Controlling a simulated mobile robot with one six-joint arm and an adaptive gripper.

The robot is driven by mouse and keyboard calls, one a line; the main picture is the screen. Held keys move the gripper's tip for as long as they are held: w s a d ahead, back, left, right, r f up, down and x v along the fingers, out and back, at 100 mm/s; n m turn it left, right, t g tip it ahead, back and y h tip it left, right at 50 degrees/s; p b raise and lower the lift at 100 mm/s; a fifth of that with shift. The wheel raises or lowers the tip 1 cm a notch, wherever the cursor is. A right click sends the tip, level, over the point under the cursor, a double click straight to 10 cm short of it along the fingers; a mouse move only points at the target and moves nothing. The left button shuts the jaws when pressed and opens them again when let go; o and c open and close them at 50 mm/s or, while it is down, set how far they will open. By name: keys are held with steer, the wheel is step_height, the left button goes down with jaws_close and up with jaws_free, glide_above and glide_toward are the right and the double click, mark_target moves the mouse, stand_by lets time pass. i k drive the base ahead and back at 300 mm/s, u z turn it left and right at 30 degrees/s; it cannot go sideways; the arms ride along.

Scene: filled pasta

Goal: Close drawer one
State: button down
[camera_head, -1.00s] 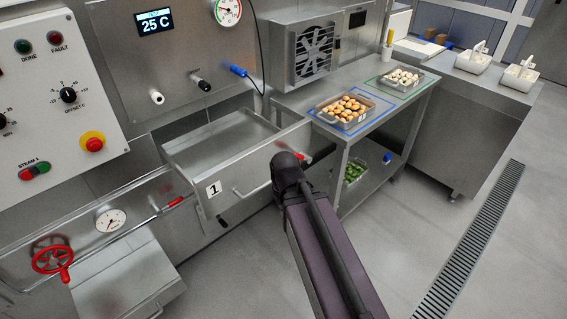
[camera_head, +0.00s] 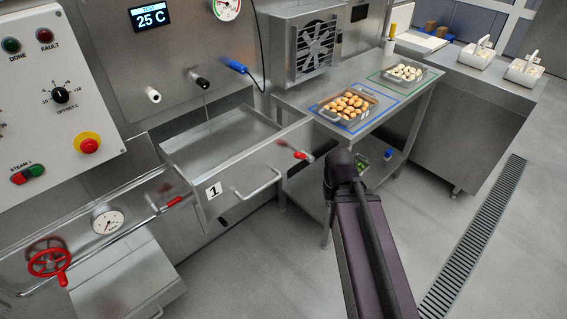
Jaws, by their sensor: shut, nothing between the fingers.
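Drawer one (camera_head: 232,177) is a steel drawer that stands pulled out from the machine, its empty-looking tray open at the top. Its front carries a white label with the number 1 (camera_head: 214,190) and a bar handle (camera_head: 260,184). My dark arm reaches up from the bottom right, and its black joint is to the right of the drawer front, apart from the handle in the picture. My gripper does not show; it may be hidden behind the arm.
A red-handled lever (camera_head: 303,155) is at the drawer's right and another (camera_head: 172,202) at its left. A steel table (camera_head: 290,102) with trays of food stands to the right. A red valve wheel (camera_head: 48,262) is at lower left. The floor before the drawer is clear.

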mark_target(246, 151)
steer(key=z, duration=0.15)
steer(key=k, duration=1.4)
steer(key=u, duration=0.75)
steer(key=i, duration=1)
steer(key=u, duration=0.05)
